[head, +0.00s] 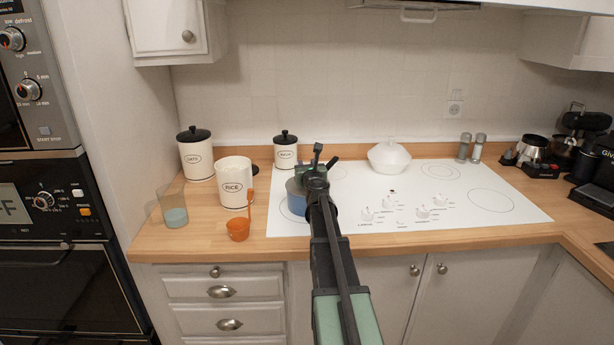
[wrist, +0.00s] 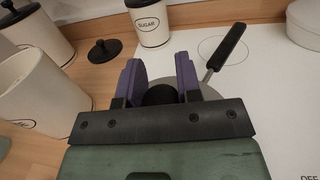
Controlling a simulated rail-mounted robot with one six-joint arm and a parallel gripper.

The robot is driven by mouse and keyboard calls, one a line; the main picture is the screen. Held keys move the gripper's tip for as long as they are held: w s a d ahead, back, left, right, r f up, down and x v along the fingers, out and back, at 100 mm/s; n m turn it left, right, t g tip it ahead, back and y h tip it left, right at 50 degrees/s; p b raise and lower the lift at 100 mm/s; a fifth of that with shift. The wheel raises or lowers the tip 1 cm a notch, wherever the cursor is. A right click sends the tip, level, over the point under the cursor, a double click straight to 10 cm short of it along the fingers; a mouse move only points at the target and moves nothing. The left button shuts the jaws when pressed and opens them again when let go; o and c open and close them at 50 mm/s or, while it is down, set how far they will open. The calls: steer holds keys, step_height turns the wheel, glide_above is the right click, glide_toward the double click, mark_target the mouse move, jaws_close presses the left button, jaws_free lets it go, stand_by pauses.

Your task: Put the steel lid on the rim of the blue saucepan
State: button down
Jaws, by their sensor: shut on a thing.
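My gripper (wrist: 159,88) is shut on the black knob (wrist: 160,95) of the steel lid, with a purple pad on each side of it. Part of the grey lid (wrist: 209,93) shows below the pads in the wrist view. The blue saucepan (head: 295,196) stands on the left of the white hob, partly hidden by my arm. Its black handle (wrist: 228,45) points away to the right in the wrist view. The lid is over the saucepan, but whether it touches the rim is hidden.
A loose black canister lid (wrist: 104,50) lies behind. A white covered dish (head: 389,158) sits further right; the hob's right side is clear.

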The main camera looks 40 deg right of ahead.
steer(key=shift+f, duration=0.15)
steer(key=c, duration=0.8)
jaws_free()
steer(key=shift+r, duration=0.4)
steer(key=v, duration=1.2)
steer(key=shift+f, duration=0.1)
